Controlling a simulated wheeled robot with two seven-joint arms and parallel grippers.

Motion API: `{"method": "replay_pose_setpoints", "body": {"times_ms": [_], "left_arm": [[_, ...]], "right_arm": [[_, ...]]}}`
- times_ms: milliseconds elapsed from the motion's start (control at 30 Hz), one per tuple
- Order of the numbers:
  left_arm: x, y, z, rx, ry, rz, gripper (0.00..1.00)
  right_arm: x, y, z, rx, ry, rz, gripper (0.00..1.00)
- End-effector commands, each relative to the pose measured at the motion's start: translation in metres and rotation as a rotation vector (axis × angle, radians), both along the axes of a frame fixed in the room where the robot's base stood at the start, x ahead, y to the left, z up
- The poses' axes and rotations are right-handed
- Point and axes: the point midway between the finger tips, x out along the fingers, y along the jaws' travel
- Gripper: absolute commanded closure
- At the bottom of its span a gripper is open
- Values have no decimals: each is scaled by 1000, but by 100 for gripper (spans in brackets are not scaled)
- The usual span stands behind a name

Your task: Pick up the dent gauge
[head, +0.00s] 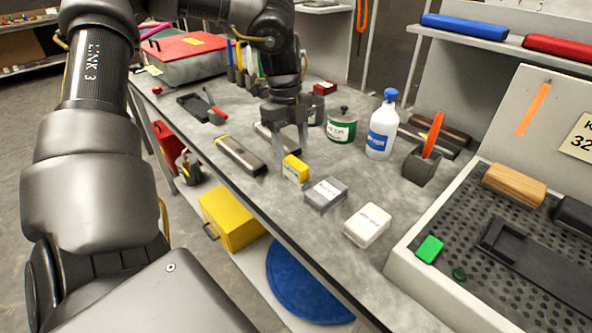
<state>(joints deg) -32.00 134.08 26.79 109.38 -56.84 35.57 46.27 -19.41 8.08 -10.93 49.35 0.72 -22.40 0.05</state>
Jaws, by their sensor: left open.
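I cannot tell for sure which thing is the dent gauge; no label that I can read names it. My left gripper (289,138) points down over the grey bench (275,200), its two fingers apart, with nothing clearly between them. A dark grey flat bar (240,156) lies to its left, apart from it. Another greyish bar (263,134) lies close beside the left finger and is partly hidden by it. A small yellow box (295,170) stands just in front of the fingers. My right gripper is not in view.
A grey box (326,194) and white box (367,225) stand nearer. A green-labelled can (341,126), white bottle (381,128) and dark holder (420,166) stand behind to the right. A raised perforated tray (455,245) bounds the right side.

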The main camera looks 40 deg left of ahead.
Motion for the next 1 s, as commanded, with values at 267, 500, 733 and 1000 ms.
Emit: {"method": "replay_pose_setpoints", "body": {"times_ms": [267, 500, 733, 1000], "left_arm": [[1, -3, -10, 0, 0, -1, 47], [1, -11, -43, -2, 3, -1, 47], [1, -13, -58, 0, 0, -1, 47], [2, -13, -58, 0, -1, -1, 60]], "right_arm": [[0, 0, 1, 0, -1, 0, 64], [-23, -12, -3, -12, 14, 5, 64], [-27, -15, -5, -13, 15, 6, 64], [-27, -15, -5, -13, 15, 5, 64]]}}
